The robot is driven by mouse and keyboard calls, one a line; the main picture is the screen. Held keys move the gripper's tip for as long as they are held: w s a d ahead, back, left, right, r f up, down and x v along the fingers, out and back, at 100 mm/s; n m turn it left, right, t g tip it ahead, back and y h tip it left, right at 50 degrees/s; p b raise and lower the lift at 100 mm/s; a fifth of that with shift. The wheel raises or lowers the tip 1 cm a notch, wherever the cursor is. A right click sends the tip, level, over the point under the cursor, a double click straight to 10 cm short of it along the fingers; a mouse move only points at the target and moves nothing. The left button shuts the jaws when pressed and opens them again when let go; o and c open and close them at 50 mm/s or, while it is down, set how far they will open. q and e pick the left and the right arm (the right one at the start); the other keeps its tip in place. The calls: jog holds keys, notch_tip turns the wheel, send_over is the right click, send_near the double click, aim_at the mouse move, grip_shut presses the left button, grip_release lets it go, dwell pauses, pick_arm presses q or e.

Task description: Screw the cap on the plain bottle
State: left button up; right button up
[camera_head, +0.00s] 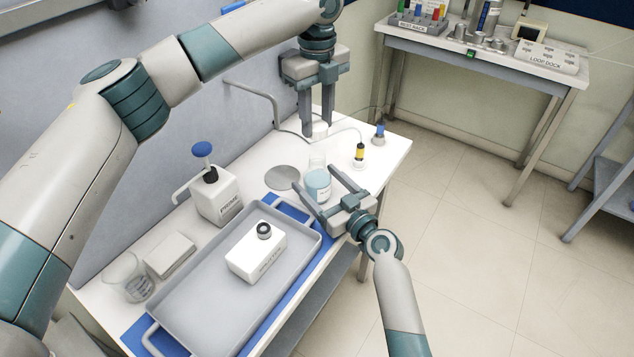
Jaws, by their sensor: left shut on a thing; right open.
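The plain bottle (318,185) is clear with pale blue liquid and a small label. It stands upright on the white bench, and its open neck points up. My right gripper (317,177) is open, its two fingers reaching in from the right on either side of the bottle. I cannot tell whether either finger touches it. My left gripper (318,131) points down above and behind the bottle, shut on a small white cap (320,129). The cap is apart from the bottle, and its upper part is hidden between the fingers.
A grey tray (190,312) holds a white box with a dark round top (258,252). A white pump bottle (215,195), a grey disc (282,177), a glass beaker (128,275), and yellow-banded (359,153) and blue-topped (379,133) tubed fittings stand around. A bent grey pipe (262,95) rises behind.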

jog(key=shift+w+a, duration=0.25)
jog(key=shift+w, duration=0.05)
jog(key=c, duration=1.6)
pick_arm(q)
send_over(317, 155)
jog(key=shift+f, duration=2.45)
jog(key=shift+f, duration=0.15)
pick_arm(e)
jog(key=shift+r, duration=0.1)
pick_arm(q)
jog(key=shift+f, duration=0.75)
jog(key=shift+f, duration=0.55)
